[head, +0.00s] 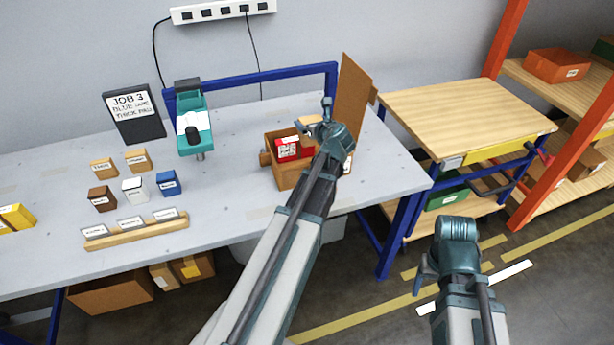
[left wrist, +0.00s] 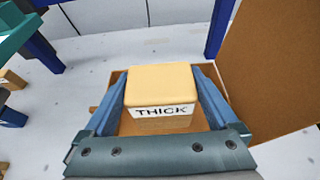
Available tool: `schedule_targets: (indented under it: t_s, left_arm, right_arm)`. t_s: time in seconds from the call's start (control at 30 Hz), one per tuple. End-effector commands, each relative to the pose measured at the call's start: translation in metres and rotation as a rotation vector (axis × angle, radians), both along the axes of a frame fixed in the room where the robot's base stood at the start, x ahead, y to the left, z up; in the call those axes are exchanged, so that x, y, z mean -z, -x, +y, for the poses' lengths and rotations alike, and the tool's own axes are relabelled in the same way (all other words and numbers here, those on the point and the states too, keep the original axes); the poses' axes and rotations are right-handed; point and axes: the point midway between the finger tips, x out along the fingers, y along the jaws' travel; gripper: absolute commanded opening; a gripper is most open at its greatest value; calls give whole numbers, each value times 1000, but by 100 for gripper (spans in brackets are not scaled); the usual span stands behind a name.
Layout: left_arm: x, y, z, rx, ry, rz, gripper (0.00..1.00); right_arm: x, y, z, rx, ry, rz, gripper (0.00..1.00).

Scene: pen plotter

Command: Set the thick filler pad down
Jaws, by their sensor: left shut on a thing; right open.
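The thick filler pad (left wrist: 160,90) is a tan block labelled THICK, held level between the fingers of my left gripper (left wrist: 165,95) in the left wrist view. In the head view, my left gripper (head: 325,120) is over the open cardboard carton (head: 290,178), and only a small tan part of the pad (head: 311,119) shows. The carton also shows beneath the pad in the left wrist view (left wrist: 122,78). A red box (head: 288,151) sits in the carton. Whether the pad touches anything below is hidden. My right gripper (head: 428,275) is open and empty, off the bench's front right.
The carton's tall flap (head: 352,100) stands up at its right. A teal machine (head: 194,125) and a JOB 3 sign (head: 133,110) stand left. Several small blocks and a wooden label rail (head: 136,232) lie at front left. The bench between machine and carton is clear.

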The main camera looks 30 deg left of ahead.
Motion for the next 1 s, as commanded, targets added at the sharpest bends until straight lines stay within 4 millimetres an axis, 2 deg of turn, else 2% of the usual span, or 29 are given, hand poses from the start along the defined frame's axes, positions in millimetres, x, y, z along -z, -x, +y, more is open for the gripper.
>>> schedule_targets:
  t_s: [0.03,0.27,0.7,1.0]
  left_arm:
    - [9,1,-1,0,0,0,36]
    - [11,1,-1,0,0,0,36]
    - [69,1,0,0,0,0,36]
    - [75,1,0,0,0,0,36]
  right_arm:
    - [9,0,0,0,0,0,70]
    - [11,0,0,0,0,0,70]
    - [69,0,0,0,0,0,70]
    - [75,0,0,-1,0,0,70]
